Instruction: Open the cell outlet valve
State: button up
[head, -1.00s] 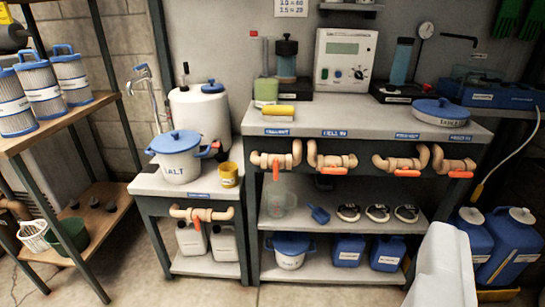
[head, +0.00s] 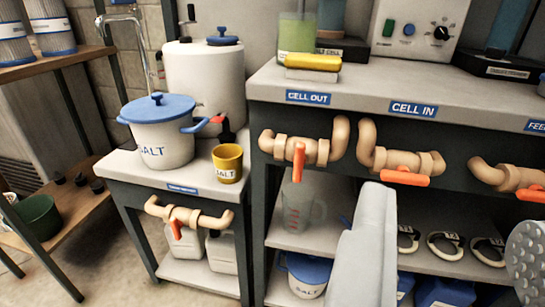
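The cell outlet valve (head: 299,160) is under the bench label reading CELL OUT (head: 308,97). Its orange lever stands upright, across the horizontal tan pipe (head: 275,145). My gripper (head: 450,212) is in the lower right of the view. Its pale grey finger rises below the CELL IN valve, and a dimpled pad shows at the right edge. The fingers are apart with nothing seen between them. The gripper is to the right of and below the outlet lever in the picture, not seen touching it.
The CELL IN valve (head: 404,177) has its orange lever lying along its pipe. Another valve (head: 530,194) is farther right. A salt pot (head: 160,140) and yellow cup (head: 228,164) stand on the left stand. A clear jug (head: 297,210) sits on the shelf below the outlet valve.

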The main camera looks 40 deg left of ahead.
aim_at(300, 151)
jog(key=w+a+f+n+g+y, duration=0.1)
jog(key=w+a+f+n+y, duration=0.3)
jog(key=a+f, duration=0.85)
jog(key=w+a, duration=0.2)
jog(key=w, duration=0.3)
jog(key=w+a+f+m, duration=0.1)
jog(key=w+a, duration=0.2)
jog(key=w, duration=0.2)
jog(key=w+a+m+h, duration=0.1)
jog(key=w+a, duration=0.2)
jog(key=w, duration=0.2)
jog(key=shift+w+a+f, duration=0.1)
jog(key=shift+a+f, duration=0.05)
grip_shut()
